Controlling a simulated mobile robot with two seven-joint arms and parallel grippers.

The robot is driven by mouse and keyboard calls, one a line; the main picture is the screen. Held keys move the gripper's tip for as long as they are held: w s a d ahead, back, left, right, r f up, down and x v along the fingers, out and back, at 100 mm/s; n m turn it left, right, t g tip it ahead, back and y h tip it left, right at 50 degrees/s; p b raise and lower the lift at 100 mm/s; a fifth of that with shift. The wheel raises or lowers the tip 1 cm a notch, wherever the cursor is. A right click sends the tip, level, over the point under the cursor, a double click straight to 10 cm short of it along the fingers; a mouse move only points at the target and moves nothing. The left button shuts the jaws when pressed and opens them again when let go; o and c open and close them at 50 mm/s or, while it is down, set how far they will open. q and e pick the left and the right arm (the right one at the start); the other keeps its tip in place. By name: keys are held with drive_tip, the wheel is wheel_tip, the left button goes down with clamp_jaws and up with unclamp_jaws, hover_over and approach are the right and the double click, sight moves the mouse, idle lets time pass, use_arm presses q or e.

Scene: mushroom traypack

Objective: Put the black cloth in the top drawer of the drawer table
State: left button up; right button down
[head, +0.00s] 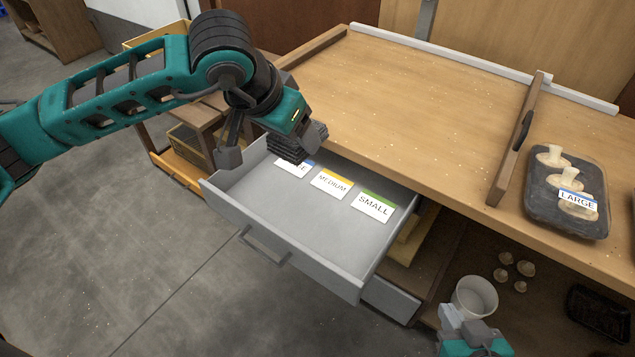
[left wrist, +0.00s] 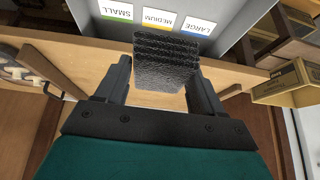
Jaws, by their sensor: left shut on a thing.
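The black cloth (head: 296,143), a folded dark stack, is in my left gripper (head: 270,150). In the left wrist view the cloth (left wrist: 165,62) sits between the two fingers of my left gripper (left wrist: 155,90). The grey top drawer (head: 310,235) of the drawer table (head: 430,105) is pulled open. The cloth is over the drawer's back left part and partly covers the LARGE label there. My right gripper (head: 466,322) is low at the bottom edge of the head view, apart from the drawer; its finger gap is unclear.
SMALL (head: 373,205) and MEDIUM (head: 332,184) label cards lie in the drawer. A black tray (head: 540,216) of mushrooms is on the tabletop at right, beyond a wooden divider (head: 515,145). A white cup (head: 474,296) and several mushrooms are lower right. Most of the tabletop is clear.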

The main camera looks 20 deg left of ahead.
use_arm(q)
wheel_tip(320, 180, down, 20)
drive_tip(key=b, duration=0.3)
drive_tip(key=shift+w, duration=0.1)
drive_tip(key=shift+b, duration=0.3)
drive_tip(key=shift+f, duration=0.2)
drive_tip(key=o, duration=1.4)
drive_tip(key=shift+r, duration=0.15)
drive_tip(key=shift+r, duration=0.3)
drive_tip(key=p+v, duration=0.2)
drive_tip(key=v, duration=0.9)
drive_tip(key=shift+s+a+r, duration=0.1)
drive_tip(key=shift+s+r, duration=0.1)
drive_tip(key=shift+s, duration=0.1)
